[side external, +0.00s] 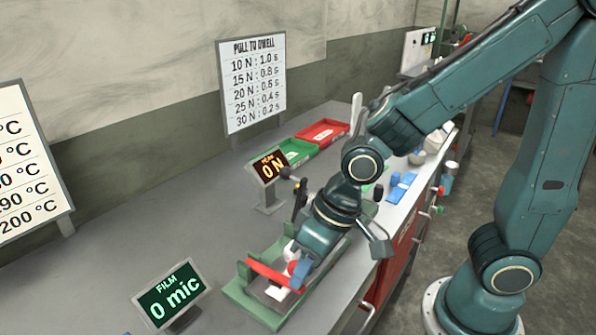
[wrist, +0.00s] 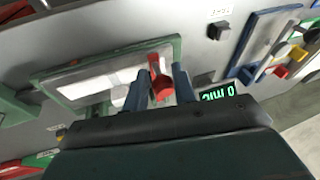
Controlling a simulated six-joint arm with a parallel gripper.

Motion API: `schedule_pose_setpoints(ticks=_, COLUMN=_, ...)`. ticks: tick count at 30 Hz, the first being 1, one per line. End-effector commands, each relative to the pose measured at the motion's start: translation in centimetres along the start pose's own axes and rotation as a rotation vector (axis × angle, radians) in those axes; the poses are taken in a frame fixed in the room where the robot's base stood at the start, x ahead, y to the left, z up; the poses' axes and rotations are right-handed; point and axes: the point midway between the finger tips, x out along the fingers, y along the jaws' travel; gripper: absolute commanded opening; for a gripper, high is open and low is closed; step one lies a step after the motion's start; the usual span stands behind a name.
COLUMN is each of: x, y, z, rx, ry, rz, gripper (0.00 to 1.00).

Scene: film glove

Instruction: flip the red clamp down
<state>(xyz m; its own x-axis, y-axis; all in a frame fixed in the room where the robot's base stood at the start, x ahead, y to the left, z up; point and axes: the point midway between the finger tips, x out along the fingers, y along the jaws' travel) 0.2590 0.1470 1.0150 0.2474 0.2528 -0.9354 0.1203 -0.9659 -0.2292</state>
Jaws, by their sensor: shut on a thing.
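The red clamp shows as a red bar (side external: 270,277) across the green frame (side external: 240,291) in the side external view. In the wrist view a red part of it (wrist: 160,86) sits between my two blue-grey fingers. My gripper (side external: 296,272) is low over the frame, tilted, and shut on this red part. The gripper (wrist: 161,72) hides some of the clamp, and its hinge cannot be made out. A white piece (wrist: 120,95) lies beside the left finger in the wrist view.
A film display (side external: 169,298) reading 0 mic stands left of the frame. A force display (side external: 269,167) reading 0 N stands behind it. Green (side external: 291,153) and red (side external: 320,134) trays lie farther back. The grey bench (side external: 160,228) is clear on the left.

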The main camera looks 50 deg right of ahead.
Motion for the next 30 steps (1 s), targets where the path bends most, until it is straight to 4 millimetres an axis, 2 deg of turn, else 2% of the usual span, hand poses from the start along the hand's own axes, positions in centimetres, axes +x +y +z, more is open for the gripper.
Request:
schedule_pose_setpoints(ticks=14, x=0.32, y=-0.05, z=0.28, rx=-0.001, ry=-0.003, rz=-0.003, gripper=0.0)
schedule_pose_setpoints(ticks=15, x=0.31, y=-0.05, z=0.26, rx=-0.001, ry=-0.003, rz=-0.003, gripper=0.28)
schedule_pose_setpoints(ticks=18, x=0.3, y=-0.04, z=0.22, rx=-0.001, ry=-0.001, rz=-0.003, gripper=0.46)
schedule_pose_setpoints(ticks=30, x=0.09, y=0.0, z=0.11, rx=0.0, ry=0.003, rz=-0.002, gripper=0.46)
